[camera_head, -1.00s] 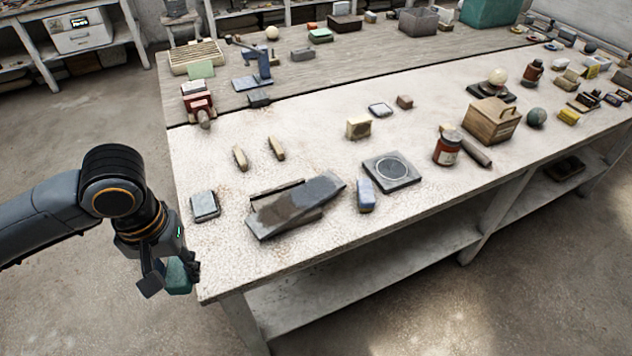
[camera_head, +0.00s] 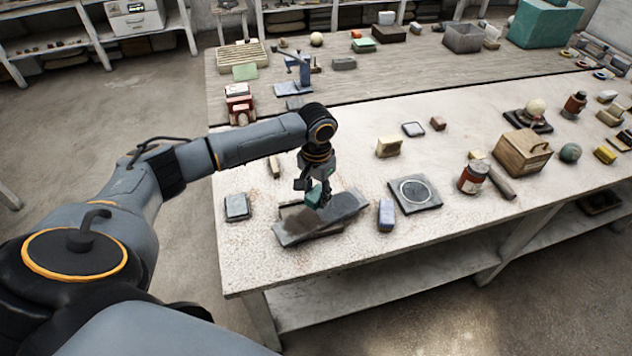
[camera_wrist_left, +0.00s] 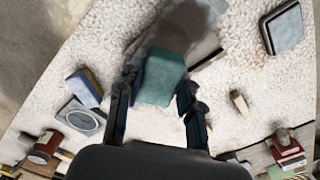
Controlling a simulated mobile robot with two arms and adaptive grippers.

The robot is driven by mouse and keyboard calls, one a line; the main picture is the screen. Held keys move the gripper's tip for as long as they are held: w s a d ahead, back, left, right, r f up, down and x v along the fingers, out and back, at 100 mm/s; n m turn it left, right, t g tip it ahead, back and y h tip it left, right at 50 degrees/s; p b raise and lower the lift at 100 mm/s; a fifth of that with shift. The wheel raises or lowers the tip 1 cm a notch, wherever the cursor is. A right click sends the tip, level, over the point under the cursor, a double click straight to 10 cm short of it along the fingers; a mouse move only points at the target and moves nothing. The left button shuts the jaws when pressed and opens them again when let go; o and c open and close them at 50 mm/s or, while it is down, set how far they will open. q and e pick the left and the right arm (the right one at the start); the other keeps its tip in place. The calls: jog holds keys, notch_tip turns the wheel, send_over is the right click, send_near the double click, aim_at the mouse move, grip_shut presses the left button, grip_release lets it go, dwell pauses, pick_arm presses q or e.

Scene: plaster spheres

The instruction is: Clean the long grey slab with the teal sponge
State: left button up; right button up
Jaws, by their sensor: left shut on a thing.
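The long grey slab (camera_head: 345,209) lies near the table's front left, with a dark brown stain on its left part. It shows partly in the left wrist view (camera_wrist_left: 207,48), where the sponge hides some of it. My left gripper (camera_head: 316,196) is shut on the teal sponge (camera_wrist_left: 163,77) and holds it over the slab's middle. The sponge (camera_head: 313,196) is partly hidden by the fingers in the head view. I cannot tell whether it touches the slab. My right gripper is not in view.
A blue-grey block (camera_head: 386,215) and a square plate with a ring (camera_head: 415,194) stand right of the slab. A grey pad (camera_head: 237,206) lies to its left. A cream block (camera_head: 389,146) and a red-brown jar (camera_head: 473,177) stand farther off.

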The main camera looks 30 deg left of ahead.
aim_at(314, 218)
pick_arm(q)
jog(key=shift+a+f, duration=0.25)
jog(key=shift+a, duration=0.25)
jog(key=shift+f, duration=0.25)
notch_tip(314, 218, down, 4)
jog(key=b, duration=0.5)
jog(key=shift+f+b, duration=0.2)
jog(key=shift+b, duration=0.25)
jog(key=shift+d+f, duration=0.1)
jog(key=shift+f, duration=0.9)
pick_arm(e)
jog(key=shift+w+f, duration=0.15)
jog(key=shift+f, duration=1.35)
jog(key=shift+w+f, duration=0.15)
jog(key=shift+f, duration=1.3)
pick_arm(q)
jog(key=shift+f, duration=0.35)
